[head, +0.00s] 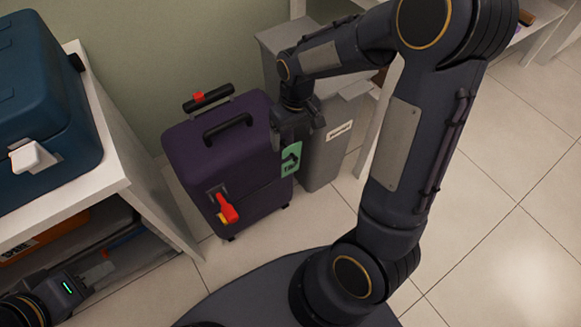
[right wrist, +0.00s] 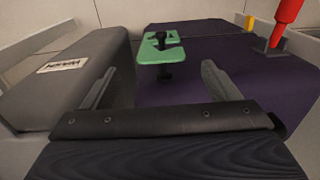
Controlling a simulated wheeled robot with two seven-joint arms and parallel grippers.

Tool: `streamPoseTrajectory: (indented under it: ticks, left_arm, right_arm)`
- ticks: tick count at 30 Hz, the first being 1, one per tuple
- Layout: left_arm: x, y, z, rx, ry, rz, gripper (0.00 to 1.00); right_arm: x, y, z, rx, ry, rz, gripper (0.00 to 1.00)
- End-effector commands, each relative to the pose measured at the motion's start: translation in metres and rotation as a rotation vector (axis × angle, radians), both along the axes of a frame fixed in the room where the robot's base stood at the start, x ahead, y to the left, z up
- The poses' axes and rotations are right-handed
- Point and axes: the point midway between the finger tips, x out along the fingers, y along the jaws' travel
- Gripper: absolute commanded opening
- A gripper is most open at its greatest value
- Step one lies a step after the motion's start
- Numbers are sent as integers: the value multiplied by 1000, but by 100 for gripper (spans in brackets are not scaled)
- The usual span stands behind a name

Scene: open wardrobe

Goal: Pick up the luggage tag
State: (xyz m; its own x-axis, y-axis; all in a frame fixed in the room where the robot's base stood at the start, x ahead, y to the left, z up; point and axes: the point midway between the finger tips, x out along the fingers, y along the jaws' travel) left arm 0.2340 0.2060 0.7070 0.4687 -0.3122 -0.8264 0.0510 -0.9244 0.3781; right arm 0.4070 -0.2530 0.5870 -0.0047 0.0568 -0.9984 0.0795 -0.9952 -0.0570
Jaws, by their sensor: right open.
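A flat green tag (head: 291,160) with dark markings hangs at the right side of an upright purple suitcase (head: 240,160). In the right wrist view the green tag (right wrist: 160,56) lies ahead, between the fingers' directions, with a dark peg-like part against it. My right gripper (head: 297,132) is open and empty, just above the tag and apart from it; its two fingers also show in the right wrist view (right wrist: 162,85). My left gripper (head: 95,277) is low at the left by the shelf; its jaws are too dark to tell.
A grey bin (head: 325,150) with a white label stands close right of the suitcase. A red and yellow piece (head: 227,208) hangs on the suitcase front. A blue case (head: 45,100) sits on the white shelf unit (head: 110,165) at left. Tiled floor at right is clear.

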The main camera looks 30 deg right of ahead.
Motion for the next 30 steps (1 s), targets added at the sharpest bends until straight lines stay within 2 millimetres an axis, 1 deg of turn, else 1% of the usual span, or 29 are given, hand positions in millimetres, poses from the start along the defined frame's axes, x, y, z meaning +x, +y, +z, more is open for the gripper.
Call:
streamPoseTrajectory:
  ticks: [1, 5, 9, 12, 15, 20, 23, 30]
  left_arm:
    - [0, 0, -4, 0, 0, 0, 36]
    - [0, 0, -10, 0, 0, 0, 36]
    - [0, 0, -25, 0, 0, 0, 36]
    - [0, 0, -31, 0, 0, 0, 36]
    - [0, 0, -32, 0, 0, 0, 36]
    - [0, 0, -30, 0, 0, 0, 36]
    - [0, 0, -30, 0, 0, 0, 36]
    - [0, 0, -30, 0, 0, 0, 36]
  right_arm:
    - [-1, 0, -7, 0, 2, -1, 82]
    - [-1, 1, -18, 1, 1, -1, 82]
    - [-4, 3, -41, 1, 3, -1, 82]
    - [-3, 4, -54, 2, 3, -1, 82]
    - [-3, 4, -59, 2, 0, -1, 82]
    - [-3, 4, -57, 2, 0, -2, 82]
    - [-3, 4, -57, 2, 0, -2, 71]
    - [-3, 4, -57, 2, 0, -1, 40]
